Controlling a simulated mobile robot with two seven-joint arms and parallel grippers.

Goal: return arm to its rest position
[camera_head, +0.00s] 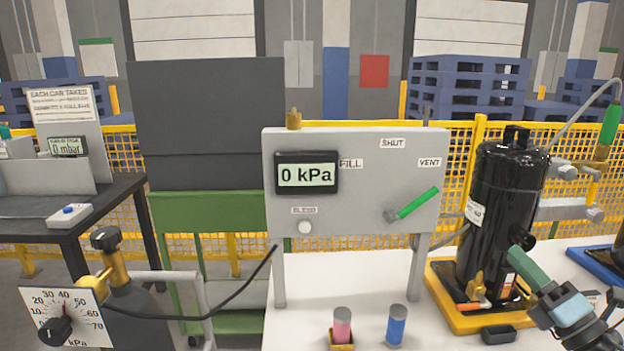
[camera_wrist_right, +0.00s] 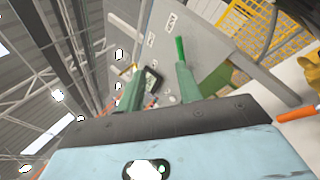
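My right gripper (camera_head: 519,258) comes in at the lower right in the head view, its green fingers in front of the lower part of the black compressor (camera_head: 505,200). I cannot tell from this view whether it touches the compressor. In the right wrist view my right gripper (camera_wrist_right: 159,80) has its two green fingers apart with nothing held between them. Beyond them is the grey panel (camera_wrist_right: 210,45) with its green lever (camera_wrist_right: 180,50). My left gripper is not in view.
The grey panel (camera_head: 365,215) stands on the white table (camera_head: 390,300), its display (camera_head: 307,175) reading 0 kPa. The compressor sits in a yellow tray (camera_head: 445,300). Pink (camera_head: 342,322) and blue (camera_head: 396,325) cylinders stand in front.

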